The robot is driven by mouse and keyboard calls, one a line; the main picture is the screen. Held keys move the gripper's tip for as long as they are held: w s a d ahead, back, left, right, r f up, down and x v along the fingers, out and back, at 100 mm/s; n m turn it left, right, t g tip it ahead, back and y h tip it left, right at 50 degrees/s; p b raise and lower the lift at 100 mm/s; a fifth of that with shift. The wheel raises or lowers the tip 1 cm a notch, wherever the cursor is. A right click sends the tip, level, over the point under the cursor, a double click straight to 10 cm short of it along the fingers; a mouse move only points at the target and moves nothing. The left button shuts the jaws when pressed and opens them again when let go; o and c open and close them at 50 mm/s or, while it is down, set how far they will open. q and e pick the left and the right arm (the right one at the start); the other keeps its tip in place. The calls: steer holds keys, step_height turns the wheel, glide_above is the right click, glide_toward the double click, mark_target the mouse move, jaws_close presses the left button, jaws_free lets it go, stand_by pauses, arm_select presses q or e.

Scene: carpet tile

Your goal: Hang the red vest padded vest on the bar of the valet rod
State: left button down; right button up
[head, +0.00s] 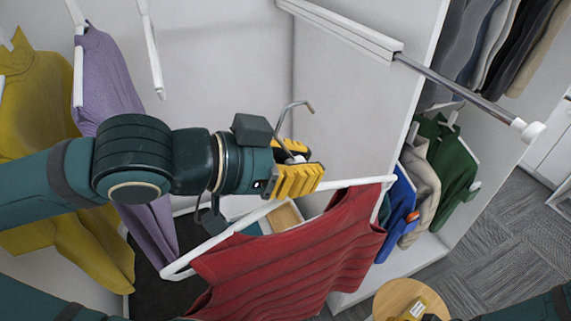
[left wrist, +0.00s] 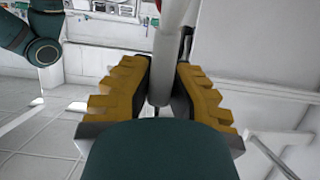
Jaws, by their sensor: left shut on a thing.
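The red padded vest (head: 310,250) hangs on a white hanger (head: 235,230) below my left gripper, tilted, its right shoulder higher in the head view. My left gripper (head: 298,180) is shut on the hanger near the base of its metal hook (head: 288,112), which sticks up above the fingers. The left wrist view shows the white hanger part (left wrist: 162,75) between the yellow fingers (left wrist: 160,95). The valet rod's metal bar (head: 460,85) with a white end knob (head: 528,131) is at upper right, apart from the hook.
A purple garment (head: 105,75) and a yellow one (head: 40,100) hang at left. Blue (head: 399,205), beige (head: 424,175) and green (head: 455,165) garments hang behind a white panel (head: 365,100). A round wooden top (head: 390,300) is at bottom right.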

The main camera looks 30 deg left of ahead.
arm_select(q)
steer(key=w+d, duration=0.1)
steer(key=w, duration=0.1)
steer(key=w+d+p, duration=0.1)
steer(key=w+d, duration=0.1)
steer(key=shift+w+d, duration=0.15)
steer(key=shift+w, duration=0.1)
steer(key=shift+w+d+r+p, duration=0.1)
steer(key=shift+w+d+p, duration=0.25)
steer(key=shift+w+p, duration=0.25)
steer(key=shift+w+d+r+p, duration=0.1)
steer(key=shift+w+d+p, duration=0.25)
steer(key=shift+w+p, duration=0.25)
steer(key=shift+w+d, duration=0.5)
steer(key=shift+w, duration=0.15)
steer(key=shift+w+d+f, duration=0.2)
steer(key=shift+w+d, duration=0.15)
steer(key=shift+w, duration=0.1)
steer(key=shift+w+d, duration=0.75)
steer(key=shift+w, duration=0.3)
steer(key=w+d+f+b, duration=0.2)
steer(key=w+d+b, duration=0.4)
steer(key=w, duration=0.5)
steer(key=shift+d+b, duration=0.35)
steer(key=shift+d, duration=0.7)
